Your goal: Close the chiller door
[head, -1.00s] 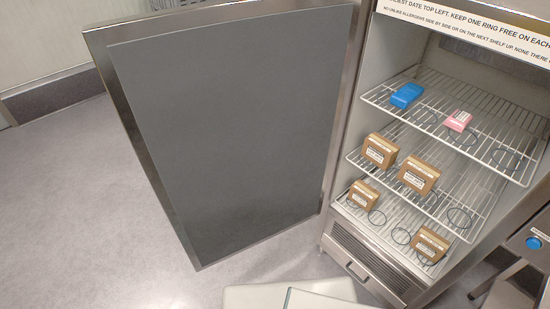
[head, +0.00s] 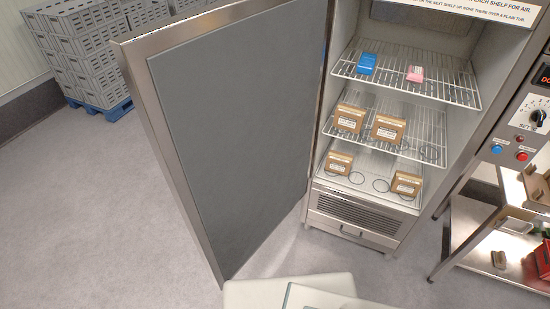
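The chiller door (head: 235,140) stands wide open in the head view, with a steel frame and a dark grey inner panel. It is hinged at the left side of the chiller (head: 358,222) and swings out to the left and toward me. The chiller's wire shelves hold a blue box (head: 367,64), a pink box (head: 415,74) and several brown cartons, such as one on the middle shelf (head: 388,129). Neither of my grippers is in view, and nothing is seen touching the door.
Stacked grey crates (head: 95,45) on a blue pallet (head: 98,112) stand at the back left. A steel bench (head: 485,240) with a control panel (head: 530,125) stands right of the chiller. The floor (head: 90,220) left of the door is clear.

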